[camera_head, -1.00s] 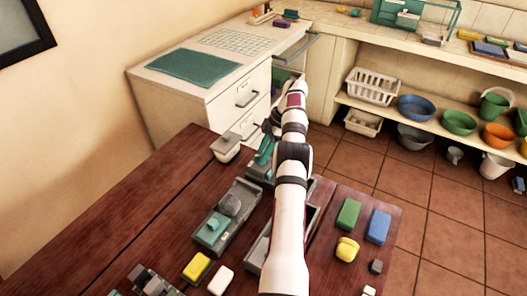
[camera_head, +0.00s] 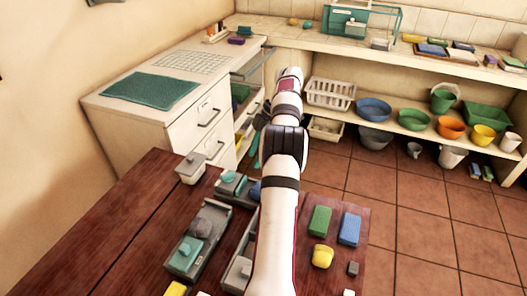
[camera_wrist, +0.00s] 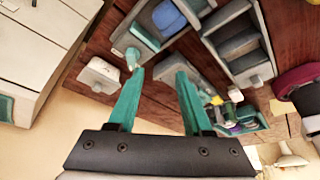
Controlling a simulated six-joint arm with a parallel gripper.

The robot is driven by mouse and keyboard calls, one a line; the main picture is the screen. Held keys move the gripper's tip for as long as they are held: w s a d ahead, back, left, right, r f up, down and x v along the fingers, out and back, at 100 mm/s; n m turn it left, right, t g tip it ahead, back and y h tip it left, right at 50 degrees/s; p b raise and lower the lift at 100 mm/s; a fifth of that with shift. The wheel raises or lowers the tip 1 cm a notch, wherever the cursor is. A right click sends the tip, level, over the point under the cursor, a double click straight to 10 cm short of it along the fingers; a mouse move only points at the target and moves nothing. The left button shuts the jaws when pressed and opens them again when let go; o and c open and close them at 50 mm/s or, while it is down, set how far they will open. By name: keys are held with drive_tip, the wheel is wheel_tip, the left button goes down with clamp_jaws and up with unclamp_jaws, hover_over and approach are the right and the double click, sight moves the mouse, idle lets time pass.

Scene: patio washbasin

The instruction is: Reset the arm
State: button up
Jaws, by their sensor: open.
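My gripper (camera_wrist: 159,72) shows in the wrist view with its two teal fingers apart and nothing between them. Its left fingertip appears near a small teal knob and a white lidded box (camera_wrist: 100,75); I cannot tell the gap. In the head view my white arm stretches from the bottom middle over the table toward the cabinet. There only a teal strip of the gripper (camera_head: 254,150) shows beside the arm, and the rest is hidden behind my wrist links.
The white cabinet (camera_head: 135,122) has an open drawer. Basins fill the shelf at right.

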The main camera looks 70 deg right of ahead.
drive_tip(key=shift+s+r, duration=0.4)
drive_tip(key=shift+s, duration=0.2)
drive_tip(key=shift+s+r, duration=0.35)
drive_tip(key=shift+s, duration=0.25)
